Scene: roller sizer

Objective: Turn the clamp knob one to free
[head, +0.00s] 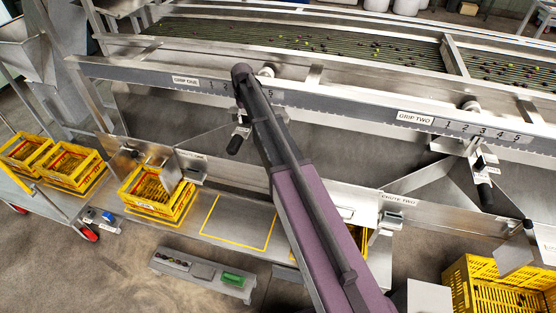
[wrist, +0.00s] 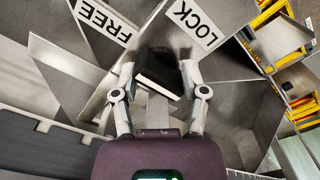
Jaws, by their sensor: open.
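The clamp knob (wrist: 160,66) shows in the wrist view as a black block with a paler front edge. It lies between the two fingertips of my gripper (wrist: 157,72). The gripper is open, with one finger on each side of the knob. I cannot tell whether either finger touches it. Above the knob are two white labels, FREE (wrist: 103,18) to the left and LOCK (wrist: 195,22) to the right. In the head view my arm reaches to the GRIP ONE station (head: 186,81) and hides most of the gripper. A black handle (head: 236,144) hangs beside the arm there.
Metal plates surround the knob closely in the wrist view. In the head view a scaled rail (head: 330,106) runs across, with the GRIP TWO station (head: 415,118) at right. Yellow crates (head: 152,208) stand below left. A low bench (head: 203,274) holds small items.

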